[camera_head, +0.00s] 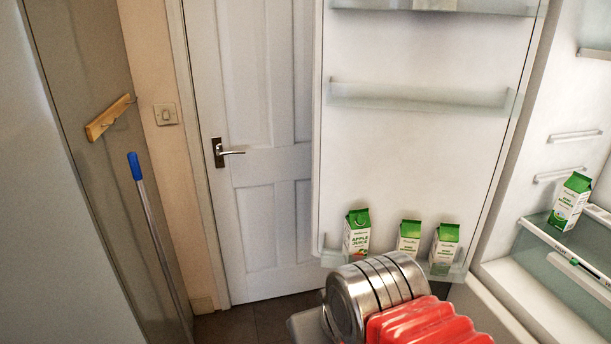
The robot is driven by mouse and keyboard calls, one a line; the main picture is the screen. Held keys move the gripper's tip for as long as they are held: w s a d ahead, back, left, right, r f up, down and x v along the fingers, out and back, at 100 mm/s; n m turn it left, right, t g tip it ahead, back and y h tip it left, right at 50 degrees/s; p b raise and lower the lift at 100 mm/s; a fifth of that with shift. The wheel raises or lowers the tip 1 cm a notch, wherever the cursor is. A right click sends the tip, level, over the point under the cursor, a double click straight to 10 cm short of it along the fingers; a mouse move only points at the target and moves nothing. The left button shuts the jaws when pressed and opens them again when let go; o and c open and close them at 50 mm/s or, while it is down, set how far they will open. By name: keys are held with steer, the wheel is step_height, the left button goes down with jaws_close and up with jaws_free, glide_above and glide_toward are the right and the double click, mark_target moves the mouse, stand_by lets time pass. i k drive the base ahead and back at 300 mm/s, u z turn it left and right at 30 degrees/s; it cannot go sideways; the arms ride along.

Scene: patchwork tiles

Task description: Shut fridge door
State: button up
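The fridge door (415,160) stands wide open in the middle, its white inner side facing me. Clear shelves cross it, and the lowest door shelf holds an apple juice carton (357,235) and two more green-and-white cartons (409,238) (444,245). The open fridge body (540,300) is at the right edge, only partly in view. A silver ringed cylinder and red ribbed parts at the bottom centre look like the end of my arm, with my gripper (425,322) in front of the door's lower part. Its fingertips cannot be made out, and contact with the door cannot be told.
A green-and-white carton (570,200) stands on a shelf inside the fridge. A closed white room door (262,150) is behind the fridge door. A blue-handled pole (152,225) leans at left below a wooden rack (110,117). Some dark floor (255,322) shows.

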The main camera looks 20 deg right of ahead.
mark_target(415, 113)
steer(key=u, duration=0.35)
steer(key=i, duration=0.75)
steer(key=u, duration=0.6)
steer(key=i, duration=0.7)
steer(key=u, duration=0.25)
